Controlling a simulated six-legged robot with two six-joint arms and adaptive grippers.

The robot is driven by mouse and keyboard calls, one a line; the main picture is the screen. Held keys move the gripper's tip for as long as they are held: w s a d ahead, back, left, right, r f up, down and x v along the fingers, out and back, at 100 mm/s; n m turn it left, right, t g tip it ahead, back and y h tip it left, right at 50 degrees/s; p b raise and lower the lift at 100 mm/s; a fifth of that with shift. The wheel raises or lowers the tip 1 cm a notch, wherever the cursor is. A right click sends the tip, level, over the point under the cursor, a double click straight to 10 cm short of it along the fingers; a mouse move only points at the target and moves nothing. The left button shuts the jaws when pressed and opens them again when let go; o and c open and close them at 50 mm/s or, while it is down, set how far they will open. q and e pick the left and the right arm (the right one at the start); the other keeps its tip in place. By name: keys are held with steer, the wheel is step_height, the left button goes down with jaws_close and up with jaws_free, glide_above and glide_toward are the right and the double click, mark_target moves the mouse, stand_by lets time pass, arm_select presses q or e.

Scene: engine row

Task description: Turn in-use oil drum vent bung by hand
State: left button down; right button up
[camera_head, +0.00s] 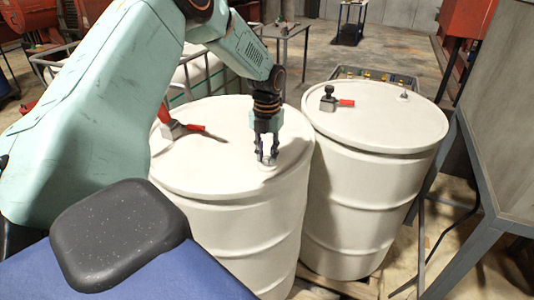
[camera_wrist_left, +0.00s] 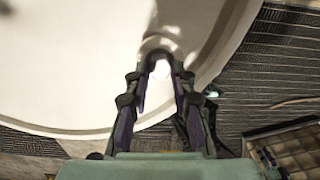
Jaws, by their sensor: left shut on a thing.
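The left cream oil drum (camera_head: 225,185) stands upright in front of me. My left gripper (camera_head: 267,158) reaches straight down to the right part of its lid. It is shut on the small vent bung (camera_head: 268,167), which is mostly hidden by the fingers. In the left wrist view my gripper (camera_wrist_left: 160,75) has its fingertips at the bung (camera_wrist_left: 162,68) near the drum's rim, and the drum lid (camera_wrist_left: 70,60) fills the upper left. My right gripper is not in view.
A red-handled valve (camera_head: 172,124) stands on the left lid. A second cream drum (camera_head: 375,165) stands close on the right, with its own red-handled fitting (camera_head: 333,99) and a small bung (camera_head: 404,95). A grey cabinet (camera_head: 505,110) is at far right. A small table (camera_head: 283,32) stands behind.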

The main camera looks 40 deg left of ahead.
mark_target(267, 159)
arm_select(q)
steer(key=shift+w+a+r+m, duration=0.1)
steer(key=shift+w+r+m, duration=0.15)
steer(key=shift+m, duration=0.15)
steer(key=c, duration=1.5)
jaws_free()
steer(key=shift+c, duration=0.2)
steer(key=o, duration=0.4)
steer(key=shift+s+f, duration=0.15)
steer(key=shift+s, duration=0.15)
steer(key=shift+w, duration=0.1)
step_height(267, 159, up, 12)
steer(key=shift+r, duration=0.1)
